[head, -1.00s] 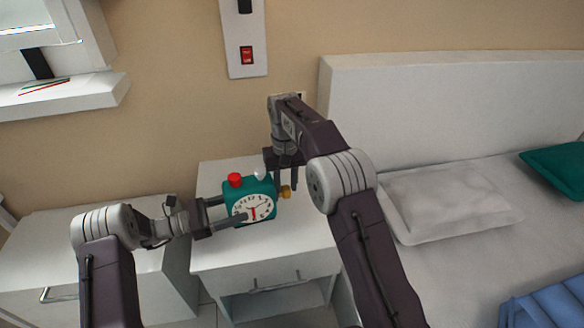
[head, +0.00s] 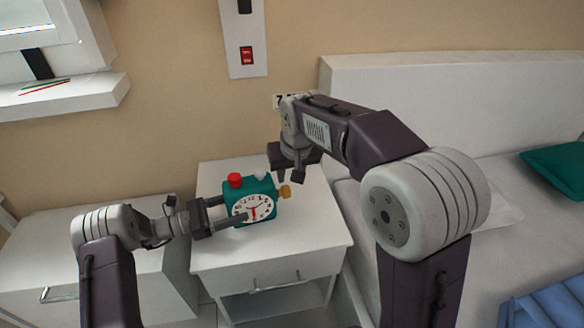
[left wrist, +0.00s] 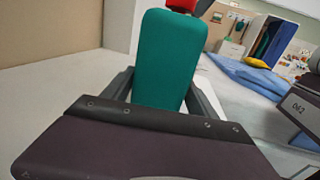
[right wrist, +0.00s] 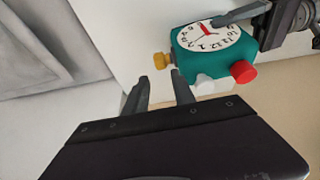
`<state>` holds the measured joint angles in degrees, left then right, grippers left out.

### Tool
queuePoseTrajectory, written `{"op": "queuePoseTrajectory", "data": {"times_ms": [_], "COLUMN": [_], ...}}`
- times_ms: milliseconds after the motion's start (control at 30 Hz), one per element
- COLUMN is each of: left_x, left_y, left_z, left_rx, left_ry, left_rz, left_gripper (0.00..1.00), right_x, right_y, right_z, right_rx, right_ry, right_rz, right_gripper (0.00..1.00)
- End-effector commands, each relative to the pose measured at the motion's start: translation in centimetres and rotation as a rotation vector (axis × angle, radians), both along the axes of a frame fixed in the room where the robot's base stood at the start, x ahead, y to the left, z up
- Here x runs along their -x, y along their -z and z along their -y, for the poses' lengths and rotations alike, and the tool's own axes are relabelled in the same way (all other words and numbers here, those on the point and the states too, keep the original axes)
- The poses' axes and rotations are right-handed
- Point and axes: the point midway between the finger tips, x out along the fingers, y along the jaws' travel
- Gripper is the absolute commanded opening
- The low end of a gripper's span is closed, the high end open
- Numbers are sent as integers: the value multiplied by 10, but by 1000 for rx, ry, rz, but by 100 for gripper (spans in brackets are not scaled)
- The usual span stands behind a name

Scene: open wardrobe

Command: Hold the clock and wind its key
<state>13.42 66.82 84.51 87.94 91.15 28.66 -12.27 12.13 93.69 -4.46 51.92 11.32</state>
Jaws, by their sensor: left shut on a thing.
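The teal clock (head: 262,186) has a white dial, a red button and a pale button on top, and a yellow key (head: 285,191) on its right side. My left gripper (head: 228,210) is shut on the clock, one finger lying across the dial's edge. The clock's teal side fills the space between the fingers in the left wrist view (left wrist: 166,62). My right gripper (head: 289,178) is just right of and behind the key. In the right wrist view the key (right wrist: 161,61) is beyond the fingertips, which are apart with nothing between them.
A white nightstand (head: 318,225) is below the clock, and another white cabinet (head: 40,250) stands at the left. The bed with a white pillow (head: 505,222) and a green cushion (head: 560,168) is on the right. A wall panel with a red switch (head: 246,55) is behind.

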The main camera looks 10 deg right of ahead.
Motion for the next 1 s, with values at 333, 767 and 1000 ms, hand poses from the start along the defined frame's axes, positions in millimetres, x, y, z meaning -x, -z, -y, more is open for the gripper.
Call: {"op": "queuePoseTrajectory", "data": {"times_ms": [333,767,1000], "left_x": [0,-1,-1], "left_y": [0,0,0], "left_z": [0,0,0], "left_rx": [-1,-1,-1], "left_ry": [-2,-3,-3], "left_rz": [1,1,1], "left_gripper": [34,34,34], "right_x": [-14,-47,-50], "right_y": [36,89,89], "right_z": [0,-2,-3], "right_rx": [3,13,20], "right_ry": [-19,-15,-17], "right_rz": [-8,-172,-312], "right_gripper": [31,31,31]}}
